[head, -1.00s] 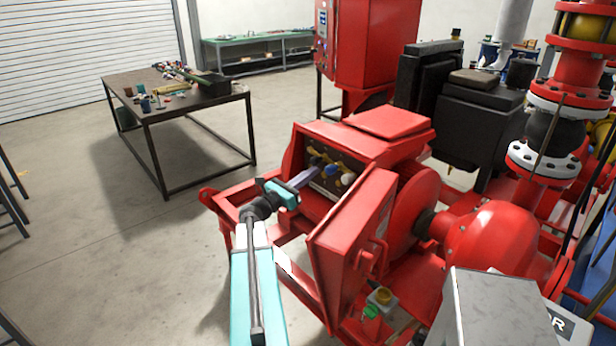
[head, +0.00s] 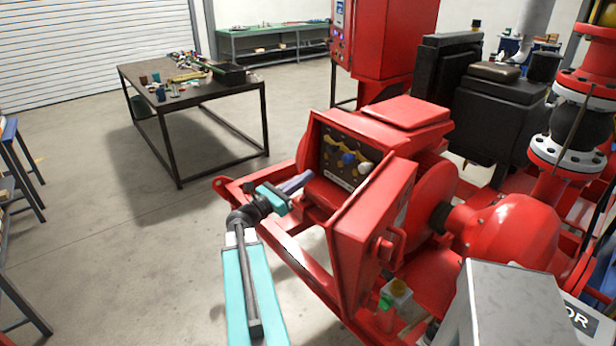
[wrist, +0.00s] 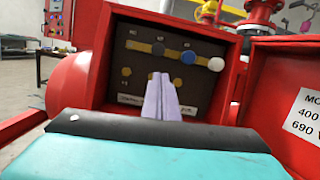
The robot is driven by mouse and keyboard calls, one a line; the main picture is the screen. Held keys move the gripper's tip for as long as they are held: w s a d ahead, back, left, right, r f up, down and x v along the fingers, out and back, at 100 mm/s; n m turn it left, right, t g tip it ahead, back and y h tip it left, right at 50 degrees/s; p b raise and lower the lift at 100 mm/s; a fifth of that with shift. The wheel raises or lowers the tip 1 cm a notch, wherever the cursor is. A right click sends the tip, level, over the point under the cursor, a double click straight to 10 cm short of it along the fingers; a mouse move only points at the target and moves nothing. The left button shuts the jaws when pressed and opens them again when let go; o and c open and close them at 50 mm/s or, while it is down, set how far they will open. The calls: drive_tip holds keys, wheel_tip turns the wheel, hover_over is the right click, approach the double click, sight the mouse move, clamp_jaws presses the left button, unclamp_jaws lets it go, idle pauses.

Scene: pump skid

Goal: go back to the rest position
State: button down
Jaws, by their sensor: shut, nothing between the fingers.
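My gripper (head: 296,183) is shut and empty, its pale purple fingers together. It points at an open red terminal box (head: 380,143) on the pump skid and is a little in front of the opening, apart from it. In the wrist view the shut fingers (wrist: 161,96) stand before the dark panel (wrist: 139,50). The panel carries a row of a black, a blue (wrist: 188,57) and a white knob-like end (wrist: 216,64) with yellow strips, and small brass studs below. The fingers hide part of the panel's lower label.
The box's red door (head: 370,235) stands open close to the right of my gripper. A red frame rail (head: 290,250) runs below. A dark table (head: 130,72) with small items stands at the back left. Bare floor (head: 110,240) lies to the left.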

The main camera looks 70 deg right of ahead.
idle(0.5)
drive_tip(key=w+a+f+n+t+h, duration=0.1)
drive_tip(key=w+a+f+n+t, duration=0.3)
drive_tip(key=w, duration=0.7)
drive_tip(key=w+a+f+n+t+y+b, duration=0.1)
drive_tip(key=w+a+f+t, duration=0.1)
drive_tip(key=w+a+f, duration=0.55)
drive_tip(key=w+a+f+n+t+y+b, duration=0.15)
drive_tip(key=w+a+f, duration=0.25)
drive_tip(key=a+f, duration=0.55)
drive_tip(key=s+a+f+m+t+y, duration=0.15)
drive_tip(key=a+f+y, duration=0.25)
drive_tip(key=a+f, duration=1.3)
drive_tip(key=s+a+f+m+g+y, duration=0.1)
drive_tip(key=s+a+f+m+y, duration=0.3)
drive_tip(key=a, duration=0.5)
drive_tip(key=s+a+f+m+g+y, duration=0.1)
drive_tip(key=s+a+f+m+y, duration=0.3)
drive_tip(key=a, duration=0.6)
drive_tip(key=s+a+f+m+g+y, duration=0.2)
drive_tip(key=s+a+f+m+y, duration=0.2)
drive_tip(key=s+a+f+m, duration=0.3)
wheel_tip(320, 180, down, 3)
drive_tip(key=a+m, duration=0.2)
drive_tip(key=shift+s+a+b, duration=0.3)
drive_tip(key=shift+s+a, duration=0.05)
drive_tip(key=shift+s, duration=0.05)
